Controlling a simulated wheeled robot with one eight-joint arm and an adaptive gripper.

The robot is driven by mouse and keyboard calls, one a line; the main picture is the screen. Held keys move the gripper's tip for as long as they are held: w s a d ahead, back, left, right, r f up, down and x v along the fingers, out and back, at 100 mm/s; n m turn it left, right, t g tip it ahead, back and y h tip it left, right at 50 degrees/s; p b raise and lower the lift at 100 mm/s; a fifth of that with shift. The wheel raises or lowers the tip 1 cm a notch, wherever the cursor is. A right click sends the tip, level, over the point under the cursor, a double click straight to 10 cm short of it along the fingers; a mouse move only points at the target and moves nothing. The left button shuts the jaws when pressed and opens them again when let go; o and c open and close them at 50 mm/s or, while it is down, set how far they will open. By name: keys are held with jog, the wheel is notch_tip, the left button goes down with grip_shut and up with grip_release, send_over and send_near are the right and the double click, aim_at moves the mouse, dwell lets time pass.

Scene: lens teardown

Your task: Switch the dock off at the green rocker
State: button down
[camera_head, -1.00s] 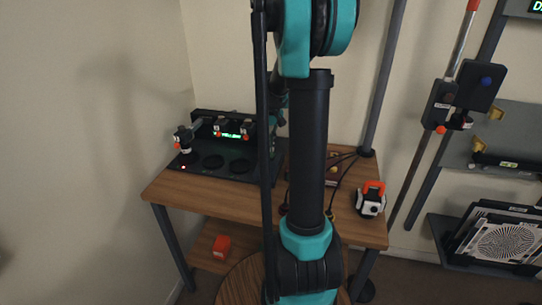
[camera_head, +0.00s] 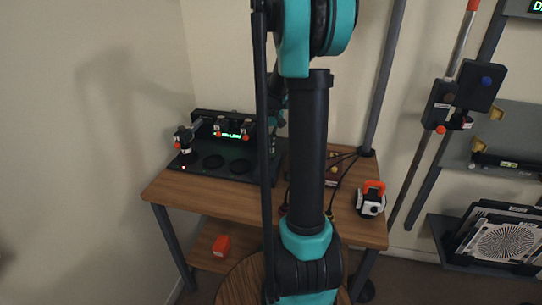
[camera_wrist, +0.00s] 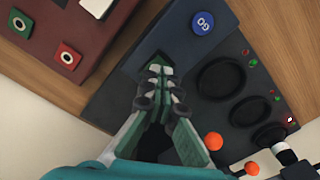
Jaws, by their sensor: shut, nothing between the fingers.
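The dock (camera_head: 238,178) is a dark panel at the back left of the wooden table, with round wells and a lit green display (camera_head: 231,136). In the wrist view its dark surface (camera_wrist: 112,98) fills the middle, with a blue GO button (camera_wrist: 202,22) above right of my gripper. My gripper (camera_wrist: 158,68) is shut and empty, its fingertips at or just over the dock's panel. A small dark green patch (camera_wrist: 160,61) shows at the fingertips; it may be the green rocker, mostly hidden by them. I cannot tell contact. My arm hides the gripper in the head view.
Orange-tipped fixtures (camera_wrist: 213,141) stand at the wells' side. An orange-and-white device (camera_head: 371,200) sits at the table's right.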

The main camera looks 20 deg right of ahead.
aim_at(271, 156)
jog(key=shift+f, duration=1.1)
dwell(0.5)
jog(key=shift+r, duration=3.55)
jog(key=s+a+f+t, duration=0.1)
jog(key=s+a+f, duration=0.2)
jog(key=s, duration=0.4)
jog(key=s+a+f+t, duration=0.1)
jog(key=s+a+f, duration=0.3)
jog(key=s, duration=0.4)
jog(key=s+a+f+t, duration=0.2)
jog(key=s+a+f, duration=0.1)
jog(key=s, duration=0.4)
jog(key=shift+s+a+f+n, duration=0.25)
jog(key=shift+s+f+n, duration=0.1)
jog(key=shift+n, duration=0.05)
jog(key=c, duration=2.2)
grip_release()
